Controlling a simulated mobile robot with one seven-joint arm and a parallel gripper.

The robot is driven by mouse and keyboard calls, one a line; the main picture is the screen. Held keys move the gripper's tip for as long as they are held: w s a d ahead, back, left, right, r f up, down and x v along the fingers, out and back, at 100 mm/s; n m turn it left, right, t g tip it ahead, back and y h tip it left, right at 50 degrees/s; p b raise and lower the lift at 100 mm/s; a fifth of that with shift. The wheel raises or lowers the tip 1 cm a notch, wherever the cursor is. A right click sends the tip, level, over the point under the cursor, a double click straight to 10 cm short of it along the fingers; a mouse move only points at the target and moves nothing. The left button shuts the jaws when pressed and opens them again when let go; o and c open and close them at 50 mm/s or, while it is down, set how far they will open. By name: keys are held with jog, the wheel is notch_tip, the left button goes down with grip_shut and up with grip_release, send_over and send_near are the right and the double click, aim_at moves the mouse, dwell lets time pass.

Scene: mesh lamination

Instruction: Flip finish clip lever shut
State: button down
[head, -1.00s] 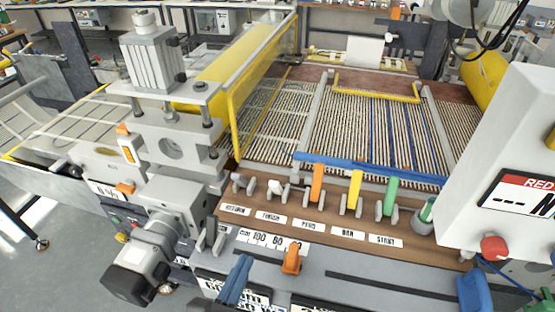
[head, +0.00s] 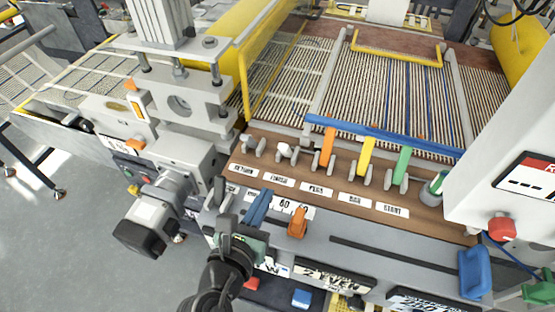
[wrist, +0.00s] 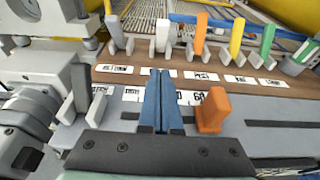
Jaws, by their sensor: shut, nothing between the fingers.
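The finish clip lever (head: 285,149) is the short white lever above the FINISH label (head: 279,180), second from the left in the row. In the wrist view the white lever (wrist: 162,36) stands upright between grey posts. My gripper (head: 264,195) has blue fingers. In the wrist view the gripper (wrist: 160,72) is shut, its fingers together with nothing between them. It is over the grey rail in front of the wooden label strip, apart from the white lever. The fingertips point toward the FINISH label and hide part of the scale.
Beside the white lever stand a grey lever (wrist: 112,30) and an orange lever (wrist: 201,34); yellow (head: 366,156) and green (head: 403,163) levers follow. An orange slider (head: 297,222) sits right of my fingers. A grey motor block (head: 170,170) rises at left.

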aim_at(283, 152)
jog(key=x, duration=0.5)
jog(key=shift+w+d, duration=0.1)
jog(key=shift+w, duration=0.15)
jog(key=shift+w+d+r+p, duration=0.3)
jog(key=shift+w+r+p, duration=0.55)
jog(key=shift+w, duration=0.15)
jog(key=shift+w+d+r, duration=0.15)
jog(key=shift+w, duration=0.4)
jog(key=shift+r+p, duration=0.1)
jog(key=shift+p, duration=0.25)
